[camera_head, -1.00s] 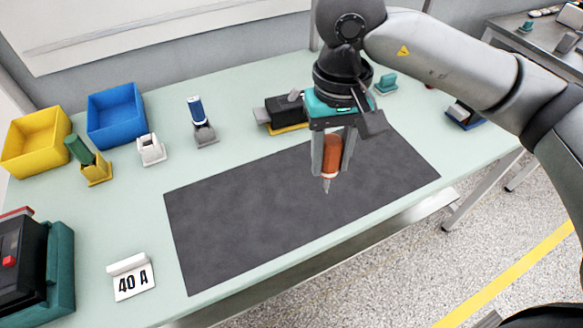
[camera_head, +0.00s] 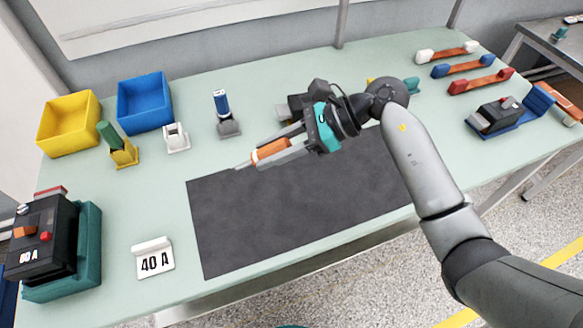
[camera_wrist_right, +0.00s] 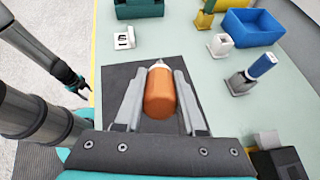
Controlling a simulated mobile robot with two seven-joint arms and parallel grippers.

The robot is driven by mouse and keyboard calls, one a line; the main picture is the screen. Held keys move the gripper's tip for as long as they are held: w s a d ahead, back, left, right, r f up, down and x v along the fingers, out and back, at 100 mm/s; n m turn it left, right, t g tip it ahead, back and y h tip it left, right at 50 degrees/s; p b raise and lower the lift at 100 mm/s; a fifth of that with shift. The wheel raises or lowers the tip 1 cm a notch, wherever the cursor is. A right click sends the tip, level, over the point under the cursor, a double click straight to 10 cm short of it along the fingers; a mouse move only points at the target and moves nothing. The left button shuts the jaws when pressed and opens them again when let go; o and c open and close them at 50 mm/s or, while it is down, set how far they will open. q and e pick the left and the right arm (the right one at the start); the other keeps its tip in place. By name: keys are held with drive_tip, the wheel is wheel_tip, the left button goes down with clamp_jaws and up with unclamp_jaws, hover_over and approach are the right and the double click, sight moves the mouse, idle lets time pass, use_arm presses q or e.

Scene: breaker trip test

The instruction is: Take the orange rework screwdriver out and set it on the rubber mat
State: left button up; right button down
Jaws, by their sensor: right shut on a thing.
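The orange screwdriver (camera_head: 271,149) is held in my right gripper (camera_head: 262,153), which is shut on its handle. It is tilted in the head view, close to lying flat, with its thin metal tip pointing left and slightly down. It is above the back left part of the dark rubber mat (camera_head: 235,235). In the right wrist view the orange handle (camera_wrist_right: 160,95) sits between the two fingers. My left gripper (camera_wrist_right: 78,86) shows small at the left of the right wrist view, off the table's edge; its opening is unclear.
Blue (camera_head: 145,103) and yellow (camera_head: 68,125) bins, a green-handled tool (camera_head: 108,136) and a blue-handled tool (camera_head: 221,103) stand behind. The mat's surface is clear.

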drive_tip(key=shift+d+f+m+t+y+b, duration=0.25)
drive_tip(key=shift+d+f+m+t+b, duration=0.65)
drive_tip(key=shift+f, duration=1.4)
drive_tip(key=shift+d+f+m+t+y+b, duration=0.2)
drive_tip(key=shift+d+f+m+t+b, duration=0.3)
drive_tip(key=shift+f+m+t, duration=1.35)
drive_tip(key=shift+d+f+m+t+y+b, duration=0.2)
drive_tip(key=shift+d+f+t+b, duration=0.5)
drive_tip(key=shift+f, duration=2.1)
drive_tip(key=shift+a+t, duration=0.25)
drive_tip(key=shift+c, duration=2.1)
unclamp_jaws()
drive_tip(key=v, duration=1.5)
drive_tip(key=shift+d, duration=0.1)
